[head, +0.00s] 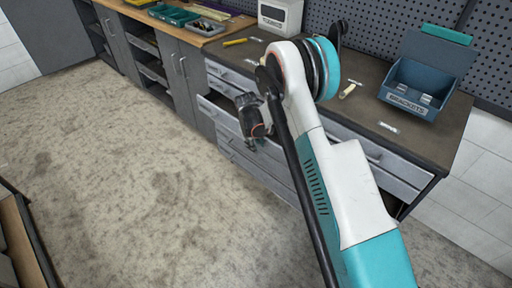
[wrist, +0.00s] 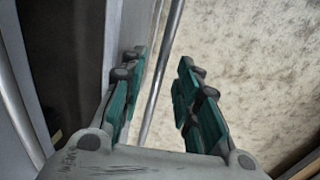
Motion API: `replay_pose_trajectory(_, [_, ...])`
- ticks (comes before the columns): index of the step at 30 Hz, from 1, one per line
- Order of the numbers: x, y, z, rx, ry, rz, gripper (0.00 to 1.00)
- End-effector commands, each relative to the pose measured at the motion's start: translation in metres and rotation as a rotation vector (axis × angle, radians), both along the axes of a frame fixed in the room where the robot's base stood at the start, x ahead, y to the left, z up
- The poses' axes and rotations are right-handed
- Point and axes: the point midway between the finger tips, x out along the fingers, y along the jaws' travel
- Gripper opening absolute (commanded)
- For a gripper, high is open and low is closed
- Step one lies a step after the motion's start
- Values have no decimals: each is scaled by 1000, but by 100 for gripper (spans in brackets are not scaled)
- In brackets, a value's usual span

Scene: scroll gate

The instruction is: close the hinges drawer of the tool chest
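The grey tool chest (head: 232,152) stands under the dark worktop in the head view, with several drawers on its front. One upper drawer (head: 216,104) sticks out from the front. I can read no drawer label, so I cannot tell which is the hinges drawer. My gripper (head: 262,138) is in front of the chest, partly hidden by my arm. In the wrist view my gripper (wrist: 160,95) is open, its green fingers apart. A silver bar handle (wrist: 170,45) on a grey drawer front (wrist: 118,40) runs between the fingers, with no clear contact. A dark gap lies left of that front.
A wooden bench (head: 206,36) with trays adjoins at left. The concrete floor (head: 130,170) before the chest is clear.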

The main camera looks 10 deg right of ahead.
Motion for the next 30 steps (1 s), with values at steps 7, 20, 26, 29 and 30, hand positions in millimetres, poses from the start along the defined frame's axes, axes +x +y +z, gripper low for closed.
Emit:
replay_pose_trajectory(7, [0,-1,-3,0,0,0,30])
replay_pose_trajectory(20, [1,-1,-3,0,0,0,0])
replay_pose_trajectory(26, [13,-17,-4,-1,-2,-3,0])
replay_pose_trajectory(29, [23,-32,-3,-1,-1,-2,0])
replay_pose_trajectory(30, [26,-36,-3,-1,-1,-2,0])
